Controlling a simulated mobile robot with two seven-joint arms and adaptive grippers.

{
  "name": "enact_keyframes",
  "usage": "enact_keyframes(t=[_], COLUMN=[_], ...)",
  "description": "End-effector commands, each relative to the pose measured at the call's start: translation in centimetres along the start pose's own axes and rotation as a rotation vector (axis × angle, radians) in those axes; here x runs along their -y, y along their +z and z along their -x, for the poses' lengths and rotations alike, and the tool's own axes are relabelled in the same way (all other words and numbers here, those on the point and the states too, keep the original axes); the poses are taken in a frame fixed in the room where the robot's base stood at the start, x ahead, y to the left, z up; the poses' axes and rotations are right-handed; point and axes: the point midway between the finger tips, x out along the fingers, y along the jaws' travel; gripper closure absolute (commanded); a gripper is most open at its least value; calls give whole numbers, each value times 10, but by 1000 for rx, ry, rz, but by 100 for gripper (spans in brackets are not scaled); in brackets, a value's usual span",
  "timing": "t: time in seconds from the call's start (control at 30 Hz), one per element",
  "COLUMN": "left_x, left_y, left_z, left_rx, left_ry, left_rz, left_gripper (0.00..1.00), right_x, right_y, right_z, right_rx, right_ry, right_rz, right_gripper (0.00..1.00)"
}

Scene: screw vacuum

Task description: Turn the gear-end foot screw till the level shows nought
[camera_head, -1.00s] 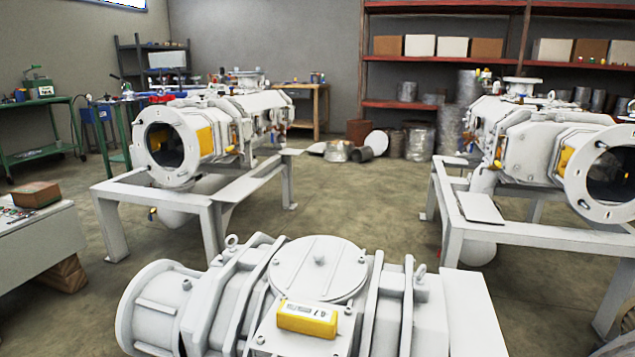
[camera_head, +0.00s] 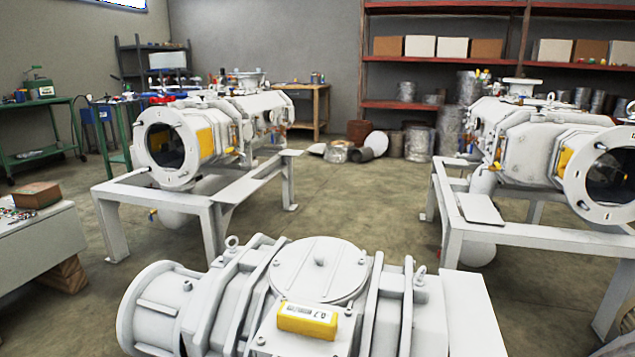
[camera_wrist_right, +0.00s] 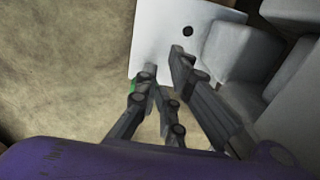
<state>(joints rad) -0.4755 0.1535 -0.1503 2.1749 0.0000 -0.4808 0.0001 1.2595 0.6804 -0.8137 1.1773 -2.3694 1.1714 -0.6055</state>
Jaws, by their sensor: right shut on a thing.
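A yellow level (camera_head: 308,321) lies on top of the near white vacuum pump (camera_head: 319,270) in the head view. Its small display seems to read about 0.7, though the digits are hard to make out. In the right wrist view my right gripper (camera_wrist_right: 166,70) reaches over a white plate (camera_wrist_right: 205,22) with a dark round hole, beside the grey-white pump body (camera_wrist_right: 250,50). Its fingers are shut on the foot screw, which is mostly hidden between and below them. My left gripper is not in view.
Two more white pumps on frames stand behind, at left (camera_head: 235,120) and right (camera_head: 540,145). A bench with a brown box (camera_head: 37,195) is at the left edge. Red shelving (camera_head: 440,105) and metal drums are at the back. The floor between the frames is clear.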

Motion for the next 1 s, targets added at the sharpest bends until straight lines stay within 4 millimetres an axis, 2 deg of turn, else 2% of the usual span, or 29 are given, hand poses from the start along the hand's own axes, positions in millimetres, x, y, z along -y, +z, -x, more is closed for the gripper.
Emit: enact_keyframes(t=[0.03, 0.5, 1.0], left_x=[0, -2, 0], left_y=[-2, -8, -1], left_z=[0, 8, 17], left_rx=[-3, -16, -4], left_ry=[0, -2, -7], left_rz=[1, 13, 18], left_gripper=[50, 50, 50], right_x=[-15, -29, -39], right_y=[-1, 0, -2], right_z=[-8, -7, -8], right_rx=[-5, -3, -4], right_ry=[25, 24, 26], right_rz=[-1, -2, -2], right_gripper=[100, 100, 100])
